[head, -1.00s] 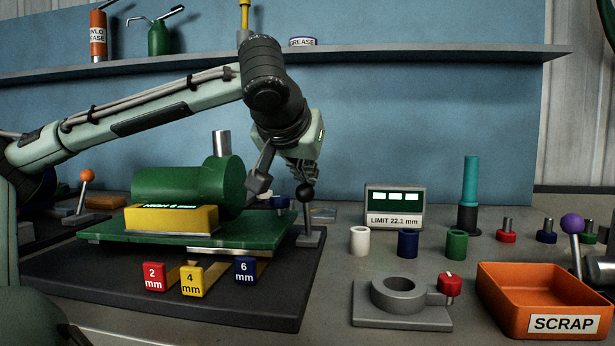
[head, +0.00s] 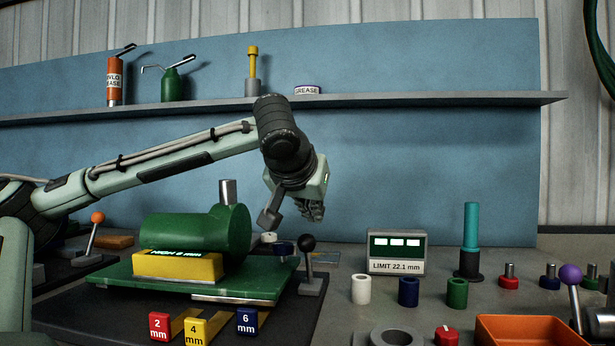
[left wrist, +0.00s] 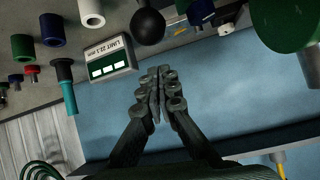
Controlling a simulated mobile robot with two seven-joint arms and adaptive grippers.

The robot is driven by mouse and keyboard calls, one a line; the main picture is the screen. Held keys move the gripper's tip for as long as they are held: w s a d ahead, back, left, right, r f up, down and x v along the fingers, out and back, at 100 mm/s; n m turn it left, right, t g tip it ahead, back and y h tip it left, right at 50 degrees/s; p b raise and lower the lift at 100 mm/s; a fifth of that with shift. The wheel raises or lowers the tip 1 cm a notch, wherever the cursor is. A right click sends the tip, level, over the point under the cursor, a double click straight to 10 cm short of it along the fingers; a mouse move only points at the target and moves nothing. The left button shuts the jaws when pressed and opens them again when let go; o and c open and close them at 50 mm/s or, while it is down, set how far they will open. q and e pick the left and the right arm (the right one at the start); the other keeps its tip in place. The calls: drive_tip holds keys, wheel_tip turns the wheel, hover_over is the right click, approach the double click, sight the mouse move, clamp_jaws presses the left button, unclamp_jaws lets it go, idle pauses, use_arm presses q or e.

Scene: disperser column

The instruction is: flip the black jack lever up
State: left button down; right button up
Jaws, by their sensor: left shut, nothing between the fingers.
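The black jack lever, with a black ball knob (head: 307,243) on a thin stem over a grey base, stands roughly upright at the right end of the green jack plate. The knob also shows at the top of the left wrist view (left wrist: 147,25). My left gripper (head: 314,212) is shut and empty, just above the knob and apart from it in the head view. Its closed fingers (left wrist: 159,75) fill the middle of the left wrist view. My right gripper is not in view.
A green cylinder body (head: 190,239) and yellow block (head: 177,266) sit left of the lever. A limit display (head: 396,253) stands to its right, with white, blue and green sleeves in front. A shelf (head: 440,100) runs behind, above the arm.

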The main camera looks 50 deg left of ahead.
use_arm(q)
drive_tip(key=v, duration=1)
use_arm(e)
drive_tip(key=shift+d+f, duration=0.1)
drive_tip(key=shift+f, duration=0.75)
